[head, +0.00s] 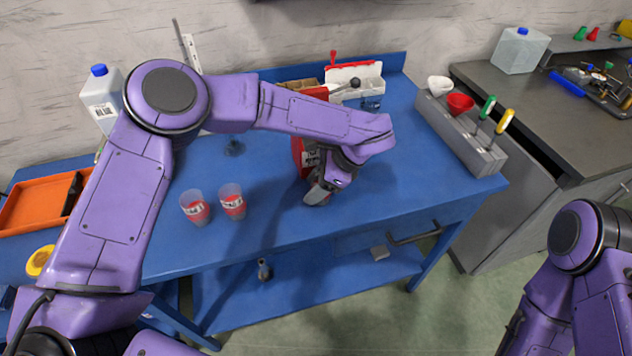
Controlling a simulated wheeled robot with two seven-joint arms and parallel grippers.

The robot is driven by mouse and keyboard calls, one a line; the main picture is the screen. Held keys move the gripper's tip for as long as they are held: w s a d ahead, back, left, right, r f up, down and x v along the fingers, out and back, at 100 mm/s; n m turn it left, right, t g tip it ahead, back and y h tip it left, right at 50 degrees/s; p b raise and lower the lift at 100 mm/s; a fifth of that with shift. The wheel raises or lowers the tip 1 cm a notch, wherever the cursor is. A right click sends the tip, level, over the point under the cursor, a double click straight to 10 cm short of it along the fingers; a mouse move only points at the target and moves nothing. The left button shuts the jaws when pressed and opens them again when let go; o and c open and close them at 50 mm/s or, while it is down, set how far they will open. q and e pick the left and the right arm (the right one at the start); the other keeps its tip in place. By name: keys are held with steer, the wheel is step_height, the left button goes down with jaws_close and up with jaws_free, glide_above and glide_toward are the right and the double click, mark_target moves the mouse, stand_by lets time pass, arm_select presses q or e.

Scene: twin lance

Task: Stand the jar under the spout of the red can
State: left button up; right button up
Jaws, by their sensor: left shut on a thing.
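The red can (298,152) stands on the blue table, largely hidden behind my left forearm; its spout cannot be made out. My left gripper (317,197) points down in front of the can, close to the tabletop. It is shut on a small, mostly covered thing that seems to be a jar; whether it touches the table is unclear. Two clear jars with red and white labels stand upright to the left, a left jar (195,207) and a right jar (232,202). My right arm is at the lower right, its gripper not visible.
Behind are a white box (357,78) and a white jug with a blue cap (101,100). A grey rack (466,139) with funnels and coloured-handled tools stands at the table's right end. An orange tray (38,206) lies at left. The table's front right is clear.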

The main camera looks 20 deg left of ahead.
arm_select(q)
steer(key=o, duration=1)
steer(key=shift+d, duration=0.1)
steer(key=b+v, duration=0.2)
steer(key=v, duration=1)
